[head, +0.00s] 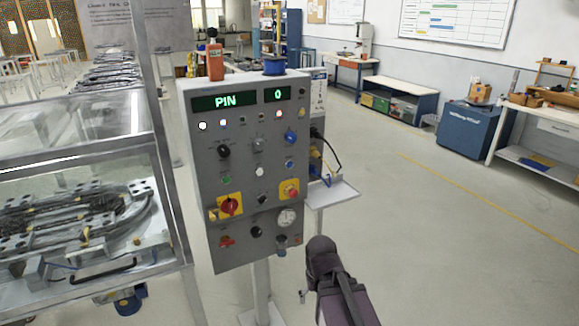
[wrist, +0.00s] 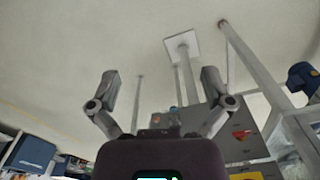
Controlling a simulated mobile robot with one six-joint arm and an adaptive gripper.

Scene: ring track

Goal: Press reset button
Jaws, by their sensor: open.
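A grey control panel (head: 240,188) stands on a post in the head view, with green displays reading PIN and 0. Its face carries a green button (head: 226,180), a white button (head: 259,171), a blue button (head: 290,166), several knobs and a red mushroom button on yellow (head: 291,189). No label is legible, so I cannot tell which is reset. My dark arm (head: 342,285) is low and right of the panel, apart from it. In the wrist view my gripper (wrist: 159,88) has its fingers wide apart and empty. The panel (wrist: 228,147) appears upside down there, partly hidden by my gripper.
A glass-sided case (head: 75,190) with metal frame stands close on the panel's left. A small shelf (head: 331,193) sticks out on its right. An orange bottle (head: 215,60) and a blue dish (head: 274,66) stand on top. The floor to the right is clear.

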